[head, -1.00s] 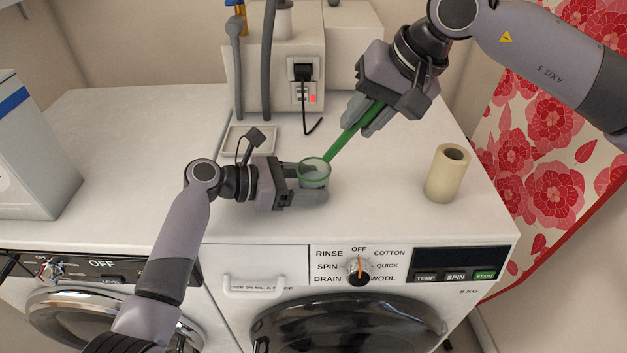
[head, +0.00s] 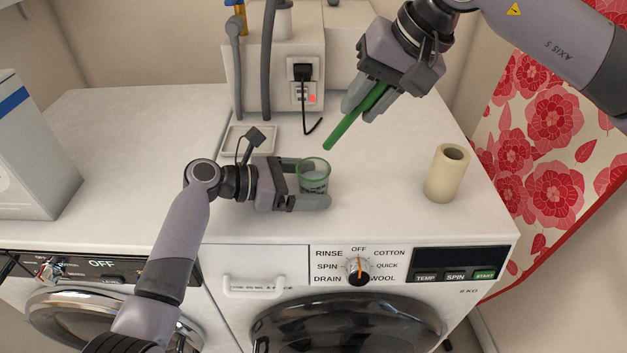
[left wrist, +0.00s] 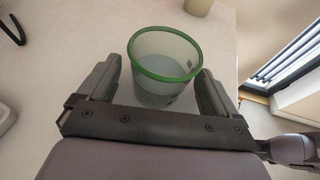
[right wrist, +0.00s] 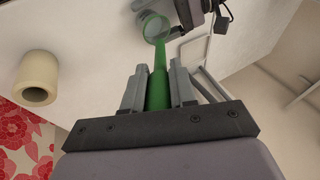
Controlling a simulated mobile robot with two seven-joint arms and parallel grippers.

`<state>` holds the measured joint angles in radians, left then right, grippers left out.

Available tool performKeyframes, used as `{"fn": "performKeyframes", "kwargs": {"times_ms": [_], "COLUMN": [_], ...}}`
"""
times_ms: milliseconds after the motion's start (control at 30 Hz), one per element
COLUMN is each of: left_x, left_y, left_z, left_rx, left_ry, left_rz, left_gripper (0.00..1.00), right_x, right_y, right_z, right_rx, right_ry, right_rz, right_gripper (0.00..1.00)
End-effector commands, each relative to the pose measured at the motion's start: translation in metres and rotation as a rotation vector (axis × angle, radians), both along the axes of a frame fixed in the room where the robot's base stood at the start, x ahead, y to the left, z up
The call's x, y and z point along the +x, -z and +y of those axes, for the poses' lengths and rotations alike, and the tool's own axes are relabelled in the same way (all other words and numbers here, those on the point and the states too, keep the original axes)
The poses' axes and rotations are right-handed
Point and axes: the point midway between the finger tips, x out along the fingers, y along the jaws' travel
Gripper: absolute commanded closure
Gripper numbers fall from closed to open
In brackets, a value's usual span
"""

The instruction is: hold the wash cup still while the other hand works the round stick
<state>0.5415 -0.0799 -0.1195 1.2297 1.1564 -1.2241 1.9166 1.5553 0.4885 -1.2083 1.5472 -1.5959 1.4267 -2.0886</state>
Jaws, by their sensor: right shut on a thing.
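The wash cup (head: 316,184) is clear with a green rim and stands upright on the washing machine top. It also shows in the left wrist view (left wrist: 165,75), with pale liquid inside. My left gripper (head: 308,186) is open around the cup, one finger on each side. In the left wrist view a gap shows between the cup and the left finger; I cannot tell whether the right finger touches. My right gripper (head: 366,101) is shut on the green round stick (head: 342,132). The stick slants down, its lower tip outside and above the cup.
A beige roll (head: 447,174) stands to the right on the white machine top. A shallow white tray (head: 235,150) lies behind my left gripper. A box with a socket, plug and hanging cable (head: 308,122) stands at the back. The top between cup and roll is clear.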

Motion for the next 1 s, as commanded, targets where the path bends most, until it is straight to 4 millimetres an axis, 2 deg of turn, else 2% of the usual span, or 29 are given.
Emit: {"fn": "performKeyframes", "kwargs": {"times_ms": [233, 367, 700, 833, 1000], "left_x": [-0.002, -0.008, -0.028, -0.032, -0.034], "left_y": [-0.002, -0.008, -0.029, -0.033, -0.035], "left_z": [0.009, 0.028, 0.091, 0.104, 0.110], "left_rx": [0.000, 0.002, 0.002, 0.001, 0.001], "left_ry": [-0.002, -0.003, -0.003, -0.001, 0.000], "left_rz": [-0.001, -0.003, -0.001, 0.000, 0.000], "left_gripper": [0.07, 0.07, 0.07, 0.07, 0.07], "right_x": [0.000, 0.000, 0.000, 0.000, 0.000], "right_y": [0.000, 0.000, 0.000, 0.000, 0.000], "right_z": [0.000, 0.000, 0.000, 0.000, 0.000], "right_rx": [0.000, 0.000, 0.000, 0.000, 0.000], "right_ry": [0.000, 0.000, 0.000, 0.000, 0.000], "right_rz": [0.000, 0.000, 0.000, 0.000, 0.000], "right_gripper": [1.00, 1.00, 1.00, 1.00, 1.00]}}
